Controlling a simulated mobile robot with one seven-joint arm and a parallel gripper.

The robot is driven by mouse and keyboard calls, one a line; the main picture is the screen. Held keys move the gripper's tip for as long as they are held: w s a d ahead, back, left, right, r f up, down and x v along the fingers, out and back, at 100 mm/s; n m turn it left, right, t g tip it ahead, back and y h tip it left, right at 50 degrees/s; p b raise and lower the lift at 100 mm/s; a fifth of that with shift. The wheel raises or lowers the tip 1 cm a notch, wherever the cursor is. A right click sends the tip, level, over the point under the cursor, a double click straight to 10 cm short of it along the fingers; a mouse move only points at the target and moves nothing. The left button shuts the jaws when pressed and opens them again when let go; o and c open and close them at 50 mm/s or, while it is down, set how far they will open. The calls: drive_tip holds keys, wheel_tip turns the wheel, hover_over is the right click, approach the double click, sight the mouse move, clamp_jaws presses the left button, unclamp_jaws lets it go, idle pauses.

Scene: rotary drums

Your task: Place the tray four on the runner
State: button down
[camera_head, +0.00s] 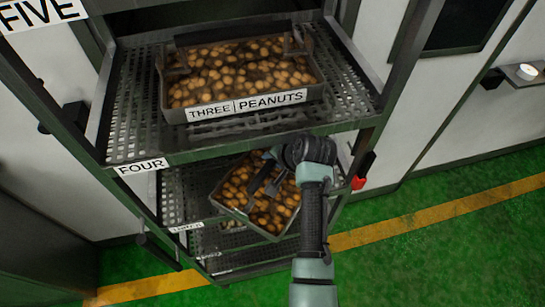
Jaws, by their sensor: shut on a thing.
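A dark tray of peanuts (266,222) is tilted in front of a lower rack level, below the shelf labelled FOUR (142,166). My gripper (268,182) reaches in over this tray and is shut on it; the exact contact is partly hidden by my wrist. No number label shows on the held tray. Another tray, labelled THREE PEANUTS (245,105), rests on the perforated shelf (130,110) marked FOUR.
Metal rack posts (405,50) flank the shelves. Lower perforated shelves (185,205) lie under the FOUR level. A FIVE label (42,12) shows at top left. Green floor (450,250) with a yellow line (430,218) is clear at right.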

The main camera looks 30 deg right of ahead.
drive_tip(key=shift+w+d+r, duration=0.1)
drive_tip(key=shift+w, duration=0.15)
drive_tip(key=c, duration=1.1)
unclamp_jaws()
drive_tip(key=shift+f, duration=0.35)
drive_tip(key=o, duration=0.5)
drive_tip(key=shift+s+r, duration=0.1)
drive_tip(key=shift+s, duration=0.05)
drive_tip(key=shift+c, duration=0.2)
drive_tip(key=shift+r, duration=0.1)
drive_tip(key=s+r+b, duration=0.4)
drive_tip(key=s+b, duration=0.1)
drive_tip(key=s, duration=1)
drive_tip(key=shift+d, duration=0.35)
